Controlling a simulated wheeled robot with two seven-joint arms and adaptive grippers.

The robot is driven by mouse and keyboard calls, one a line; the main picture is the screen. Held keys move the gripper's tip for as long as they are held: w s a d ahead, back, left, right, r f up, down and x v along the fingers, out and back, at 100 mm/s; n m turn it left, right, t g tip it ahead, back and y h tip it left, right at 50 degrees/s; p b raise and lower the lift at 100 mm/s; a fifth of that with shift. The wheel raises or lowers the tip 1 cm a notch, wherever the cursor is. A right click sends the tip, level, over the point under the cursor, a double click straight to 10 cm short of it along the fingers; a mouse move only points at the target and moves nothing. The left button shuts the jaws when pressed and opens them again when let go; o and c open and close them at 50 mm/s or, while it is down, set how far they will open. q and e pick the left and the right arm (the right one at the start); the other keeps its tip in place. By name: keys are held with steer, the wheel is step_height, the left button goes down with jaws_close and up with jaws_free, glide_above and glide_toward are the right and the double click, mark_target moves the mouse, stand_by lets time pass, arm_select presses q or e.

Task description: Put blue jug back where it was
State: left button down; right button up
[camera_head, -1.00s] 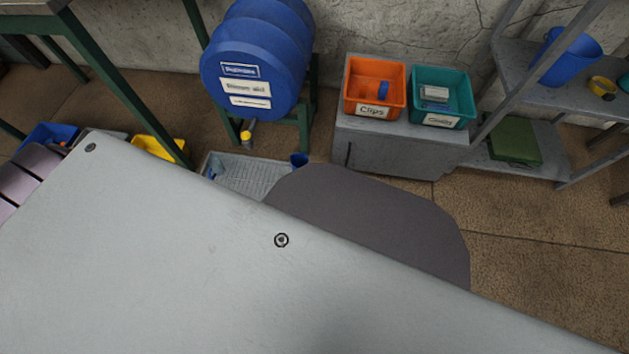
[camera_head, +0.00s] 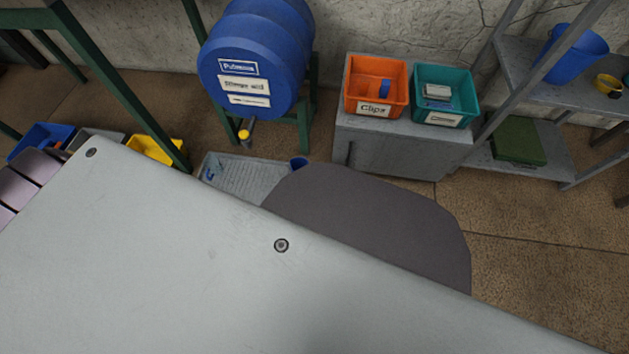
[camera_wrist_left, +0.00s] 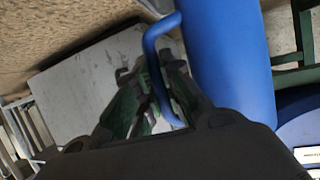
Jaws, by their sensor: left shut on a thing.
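In the left wrist view a tall blue jug (camera_wrist_left: 228,60) fills the upper right, and its looped handle (camera_wrist_left: 150,48) lies between the fingers of my left gripper (camera_wrist_left: 150,88). The gripper is shut on this handle. A small blue piece (camera_head: 299,163) shows in the head view at the right end of the grey tray, partly hidden; I cannot tell whether it is the held jug. My right gripper is in neither view.
A blue drum (camera_head: 255,50) with a yellow tap stands above the grey tray (camera_head: 240,180). Orange (camera_head: 359,105) and teal (camera_head: 421,113) bins sit on a grey cabinet (camera_head: 370,155). On the right shelf (camera_head: 535,88) stand a blue container (camera_head: 575,55) and a yellow mug (camera_head: 606,85).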

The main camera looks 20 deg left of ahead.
arm_select(q)
steer(key=c, duration=1.5)
jaws_free()
steer(key=shift+f, duration=0.1)
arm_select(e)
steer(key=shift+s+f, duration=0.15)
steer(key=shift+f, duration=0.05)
arm_select(q)
steer(key=shift+s, duration=0.1)
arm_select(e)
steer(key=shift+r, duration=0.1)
